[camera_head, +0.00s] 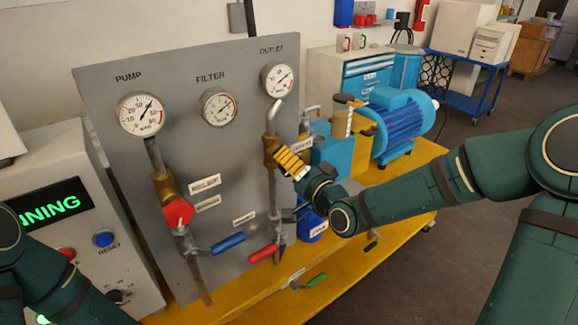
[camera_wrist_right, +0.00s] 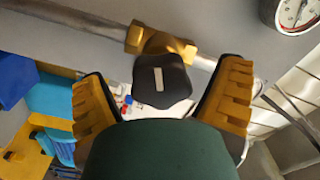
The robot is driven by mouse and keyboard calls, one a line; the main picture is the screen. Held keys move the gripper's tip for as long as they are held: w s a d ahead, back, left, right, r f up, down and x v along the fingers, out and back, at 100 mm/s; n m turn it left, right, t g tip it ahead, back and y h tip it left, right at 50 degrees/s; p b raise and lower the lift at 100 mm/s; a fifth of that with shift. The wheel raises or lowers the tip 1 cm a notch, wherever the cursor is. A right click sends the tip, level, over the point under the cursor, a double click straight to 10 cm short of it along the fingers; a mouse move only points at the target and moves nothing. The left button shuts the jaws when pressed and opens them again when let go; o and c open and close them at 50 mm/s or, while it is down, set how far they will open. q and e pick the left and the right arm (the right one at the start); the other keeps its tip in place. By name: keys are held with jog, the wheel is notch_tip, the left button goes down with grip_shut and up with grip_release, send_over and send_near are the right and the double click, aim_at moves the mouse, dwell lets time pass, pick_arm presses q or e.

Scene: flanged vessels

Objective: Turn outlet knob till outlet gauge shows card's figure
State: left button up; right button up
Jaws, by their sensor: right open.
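The outlet gauge (camera_head: 277,80) is at the panel's upper right; its needle points up and right, but its figures are too small to read. In the right wrist view the outlet gauge (camera_wrist_right: 296,10) is cut off at the top right. The outlet knob (camera_wrist_right: 162,82) is black, lobed, with a white bar mark, on a brass valve (camera_wrist_right: 148,38). My right gripper (camera_wrist_right: 166,74) is open, its yellow fingers either side of the knob with gaps visible. In the head view my right gripper (camera_head: 292,162) hides the knob. I cannot make out the card's figure. My left gripper is out of view.
The panel also bears a pump gauge (camera_head: 141,114), a filter gauge (camera_head: 219,107), a red knob (camera_head: 178,212), a blue lever (camera_head: 228,243) and a red lever (camera_head: 263,254). A blue motor (camera_head: 400,125) stands right on the yellow base (camera_head: 420,180). A control box is at left.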

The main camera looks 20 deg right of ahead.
jog(key=v, duration=0.7)
jog(key=shift+s, duration=0.15)
jog(key=s+a+f+n+g+h, duration=0.1)
jog(key=s+a+f+g, duration=0.2)
jog(key=f, duration=0.7)
jog(key=a+f+n+g, duration=0.15)
jog(key=f+g, duration=0.25)
jog(key=f, duration=0.6)
jog(key=s+a+f+n+g, duration=0.2)
jog(key=s+f+g, duration=0.2)
jog(key=s+f, duration=0.2)
jog(key=s+a+f+n+g+h, duration=0.1)
jog(key=s+a+f+n+g, duration=0.1)
jog(key=s+f, duration=0.5)
notch_tip(320, 180, down, 2)
jog(key=shift+s+a+f+g, duration=0.25)
jog(key=shift+a+g, duration=0.2)
jog(key=shift+g, duration=0.75)
jog(key=shift+r, duration=0.1)
